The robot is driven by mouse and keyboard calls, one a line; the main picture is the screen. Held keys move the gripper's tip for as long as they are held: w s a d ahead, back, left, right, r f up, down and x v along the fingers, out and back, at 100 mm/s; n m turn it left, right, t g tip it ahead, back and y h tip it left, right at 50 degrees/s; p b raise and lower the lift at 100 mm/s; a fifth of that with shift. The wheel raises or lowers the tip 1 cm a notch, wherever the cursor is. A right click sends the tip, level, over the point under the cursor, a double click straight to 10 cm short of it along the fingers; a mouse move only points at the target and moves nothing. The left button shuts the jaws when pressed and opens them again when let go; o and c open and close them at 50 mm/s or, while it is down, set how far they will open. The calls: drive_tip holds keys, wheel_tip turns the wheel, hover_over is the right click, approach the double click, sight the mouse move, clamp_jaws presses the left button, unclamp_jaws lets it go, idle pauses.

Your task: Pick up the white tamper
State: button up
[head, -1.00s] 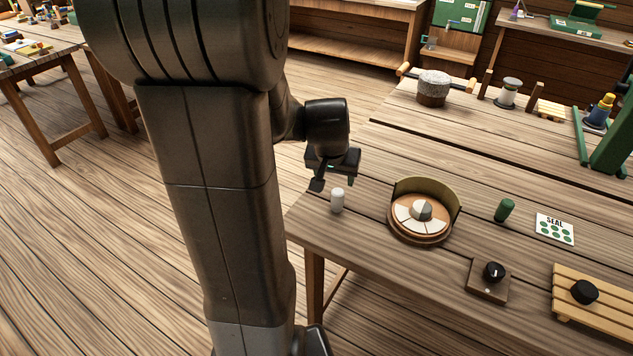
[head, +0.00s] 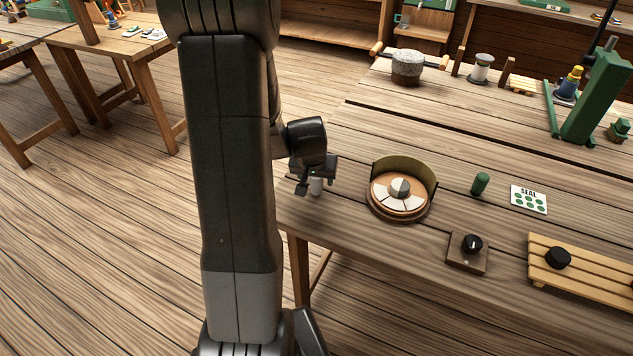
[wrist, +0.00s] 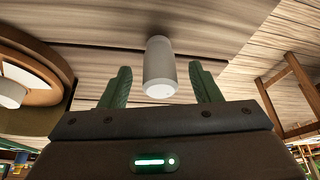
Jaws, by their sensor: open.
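The white tamper (head: 316,186) is a small pale cylinder standing upright near the left end of the wooden table. My gripper (head: 314,187) is right at it in the head view and partly covers its upper part. In the wrist view the tamper (wrist: 160,68) lies between and a little beyond the two green fingers of my gripper (wrist: 158,85), which are spread apart. A gap shows on each side of it, so neither finger appears to touch it.
A round wooden pan with segments and a curved olive wall (head: 401,206) stands to the right. The table's left edge is close to the tamper.

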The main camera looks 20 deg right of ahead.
drive_tip(key=shift+x, duration=0.95)
drive_tip(key=c, duration=1.1)
